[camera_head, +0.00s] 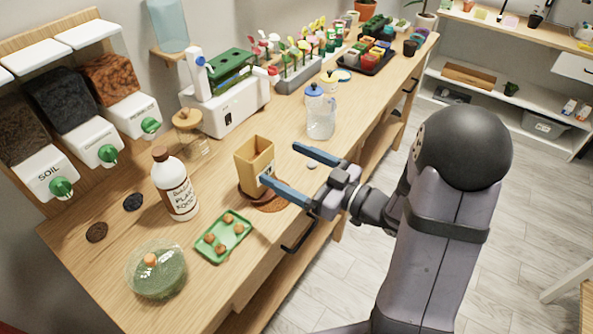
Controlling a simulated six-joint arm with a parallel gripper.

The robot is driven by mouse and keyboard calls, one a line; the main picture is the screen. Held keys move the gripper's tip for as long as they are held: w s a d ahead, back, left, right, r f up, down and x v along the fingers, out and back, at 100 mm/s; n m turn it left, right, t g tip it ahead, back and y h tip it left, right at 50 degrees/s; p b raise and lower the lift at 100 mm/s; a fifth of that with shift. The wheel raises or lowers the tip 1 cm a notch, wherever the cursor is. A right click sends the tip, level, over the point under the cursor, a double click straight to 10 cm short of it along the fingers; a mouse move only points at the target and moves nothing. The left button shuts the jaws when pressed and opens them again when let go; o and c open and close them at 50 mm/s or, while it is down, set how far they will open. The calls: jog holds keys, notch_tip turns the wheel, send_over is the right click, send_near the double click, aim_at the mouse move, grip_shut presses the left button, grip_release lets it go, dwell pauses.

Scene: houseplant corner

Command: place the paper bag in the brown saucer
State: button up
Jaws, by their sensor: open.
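The paper bag (255,160) is tan, open at the top and upright. It appears to stand in the brown saucer (242,193), whose rim shows around the bag's base. My gripper (279,164) is open, with its two blue fingers spread and pointing at the bag from the right. The nearer fingertip overlaps the bag's lower right side in the picture; whether it touches cannot be told. The farther finger is clear of the bag. The finger hides part of the bag's base and the saucer.
A white plant food bottle (175,185) stands left of the bag, and a green tray (243,240) with small brown pieces lies in front. A glass jar (191,135) and a blue-topped clear jug (320,115) stand behind. A green-filled bowl (160,278) sits near the front edge.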

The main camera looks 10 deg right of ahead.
jog(key=shift+v, duration=0.95)
jog(key=w+d+f+m+h+p, duration=0.2)
jog(key=w+d+f+h, duration=0.25)
jog(key=h, duration=0.25)
jog(key=s+d+f+m+g+h+p, duration=0.2)
jog(key=s+d+f+m+g+h, duration=0.15)
jog(key=d+h, duration=0.25)
jog(key=s+a+m+g+p, duration=0.1)
jog(key=s+a+g, duration=0.2)
jog(key=s, duration=0.6)
jog(key=s+a+m+g, duration=0.2)
jog(key=s+g, duration=0.4)
jog(key=s, duration=0.4)
jog(key=shift+a+p, duration=0.35)
jog(key=shift+a, duration=0.2)
